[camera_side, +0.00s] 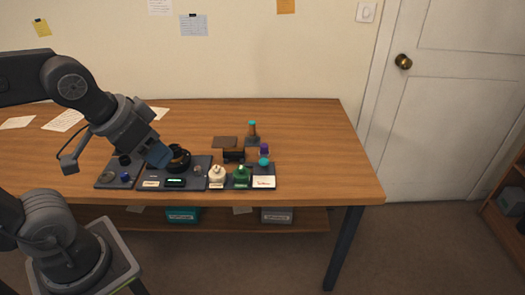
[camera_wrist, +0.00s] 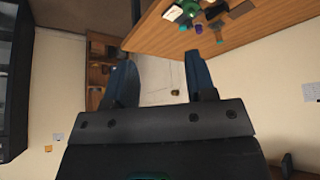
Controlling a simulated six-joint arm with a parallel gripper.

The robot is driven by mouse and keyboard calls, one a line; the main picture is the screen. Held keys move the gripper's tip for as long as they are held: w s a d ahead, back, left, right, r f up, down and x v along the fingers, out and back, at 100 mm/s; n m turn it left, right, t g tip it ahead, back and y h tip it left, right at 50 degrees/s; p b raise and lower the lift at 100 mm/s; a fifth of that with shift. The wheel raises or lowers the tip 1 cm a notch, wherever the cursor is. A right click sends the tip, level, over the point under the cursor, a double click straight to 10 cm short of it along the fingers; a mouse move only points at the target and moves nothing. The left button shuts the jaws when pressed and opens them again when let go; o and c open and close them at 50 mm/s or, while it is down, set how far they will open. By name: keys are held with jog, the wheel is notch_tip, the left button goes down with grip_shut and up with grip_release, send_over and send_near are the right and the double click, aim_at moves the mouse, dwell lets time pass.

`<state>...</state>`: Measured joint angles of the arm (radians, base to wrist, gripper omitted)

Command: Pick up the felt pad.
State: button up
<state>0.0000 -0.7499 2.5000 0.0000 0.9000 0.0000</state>
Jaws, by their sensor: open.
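A flat grey-brown square (camera_side: 225,142) lies on the wooden table behind the row of parts in the side view. It may be the felt pad, but I cannot be sure at this size. My gripper (camera_side: 160,156) is above the left part of the work area, left of that square and apart from it. In the wrist view my gripper (camera_wrist: 160,78) has its two blue fingers wide apart with nothing between them. That view looks past the table edge toward the floor and a shelf.
Dark trays (camera_side: 150,182) hold small parts along the table's front. A black ring-shaped part (camera_side: 181,160) is close to my gripper. A white part (camera_side: 217,173), a green part (camera_side: 241,174) and a teal-topped bottle (camera_side: 252,131) stand to the right. The table's right end (camera_side: 330,165) is clear.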

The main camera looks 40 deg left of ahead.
dwell(0.3)
jog(key=shift+o, duration=0.8)
